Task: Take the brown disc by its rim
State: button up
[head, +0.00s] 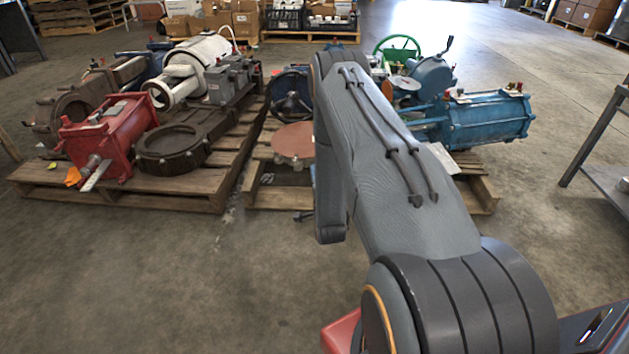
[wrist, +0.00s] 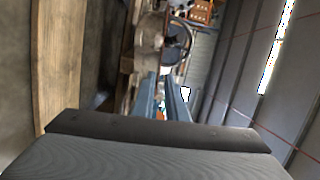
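The brown disc (head: 294,143) is a flat reddish-brown round plate at the left front of the right-hand pallet, its right side close to my arm in the head view. In the turned wrist view, a brownish rounded shape that looks like the disc (wrist: 149,31) lies beyond the fingertips. My gripper (wrist: 162,78) shows two blue-grey fingers set apart, with nothing seen held between them. The fingertips look apart from the disc; the exact distance is unclear. In the head view my arm hides the gripper.
A dark blue handwheel (head: 290,95) stands just behind the disc. Blue pumps (head: 485,118) and a green wheel (head: 398,50) fill the right of that pallet (head: 262,180). The left pallet (head: 215,190) holds a red housing (head: 112,130) and dark ring (head: 172,148). Front floor is clear.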

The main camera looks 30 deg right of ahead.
jog(key=b+x, duration=0.4)
jog(key=x, duration=0.5)
dwell(0.4)
jog(key=shift+d, duration=0.1)
jog(key=shift+c, duration=0.3)
grip_shut()
jog(key=shift+r, duration=0.1)
jog(key=shift+r, duration=0.15)
jog(key=shift+w+r+p, duration=0.1)
jog(key=shift+r+p, duration=0.7)
jog(key=shift+r, duration=0.05)
